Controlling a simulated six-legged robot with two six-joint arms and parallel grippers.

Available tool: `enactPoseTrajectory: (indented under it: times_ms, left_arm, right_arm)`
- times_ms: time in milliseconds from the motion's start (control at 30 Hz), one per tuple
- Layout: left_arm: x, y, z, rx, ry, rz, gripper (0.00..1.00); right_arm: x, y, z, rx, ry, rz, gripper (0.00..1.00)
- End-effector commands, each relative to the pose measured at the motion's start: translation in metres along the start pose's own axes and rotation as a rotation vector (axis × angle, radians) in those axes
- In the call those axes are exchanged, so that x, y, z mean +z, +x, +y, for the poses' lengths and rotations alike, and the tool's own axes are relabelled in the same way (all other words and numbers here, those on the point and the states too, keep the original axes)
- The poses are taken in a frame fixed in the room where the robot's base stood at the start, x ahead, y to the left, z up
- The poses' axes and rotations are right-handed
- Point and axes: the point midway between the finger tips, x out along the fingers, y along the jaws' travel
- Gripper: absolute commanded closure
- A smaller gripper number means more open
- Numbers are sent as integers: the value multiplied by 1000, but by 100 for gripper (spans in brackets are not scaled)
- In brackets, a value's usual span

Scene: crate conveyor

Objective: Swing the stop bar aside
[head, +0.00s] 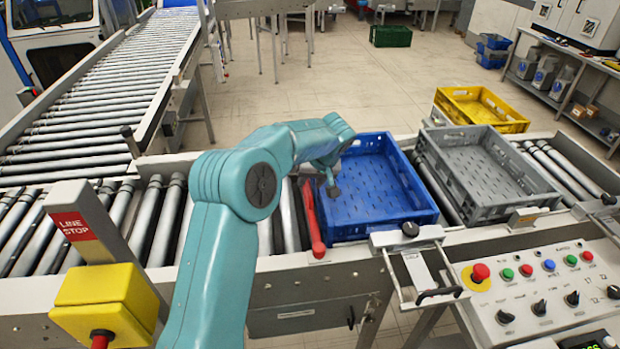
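The stop bar is a red bar (313,219) lying across the rollers along the left side of the blue crate (341,233). Its near end is at the conveyor's front rail. My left arm reaches over the rollers, and my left gripper (333,190) points down at the crate's left edge, just right of the bar's far part. Only its small dark tip shows, so I cannot tell if it is open or shut, or whether it touches the bar. The bar's far end is partly hidden by my arm. My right gripper is not in view.
A grey crate (532,208) sits right of the blue one, with a yellow crate (440,101) behind it. A metal bracket with a handle (440,294) is on the front rail. A control panel (540,300) stands front right, a yellow line-stop box (105,295) front left.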

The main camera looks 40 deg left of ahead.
Motion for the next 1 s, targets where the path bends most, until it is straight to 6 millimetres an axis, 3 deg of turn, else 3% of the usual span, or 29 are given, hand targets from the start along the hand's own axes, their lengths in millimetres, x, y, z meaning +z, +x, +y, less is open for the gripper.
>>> enactPoseTrajectory:
  times_ms: [133,400,433,533,567,1000]
  left_arm:
    - [-1,11,0,0,1,0,61]
    - [-2,14,1,1,0,1,61]
    - [-2,14,1,1,1,1,64]
    - [-2,14,1,1,1,1,97]
    - [-2,13,1,0,1,1,100]
    - [0,18,-8,-20,-50,-9,100]
  right_arm:
    - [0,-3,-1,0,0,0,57]
    - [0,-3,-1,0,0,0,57]
    - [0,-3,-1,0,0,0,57]
    - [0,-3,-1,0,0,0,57]
    - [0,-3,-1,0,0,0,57]
    - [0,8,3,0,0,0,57]
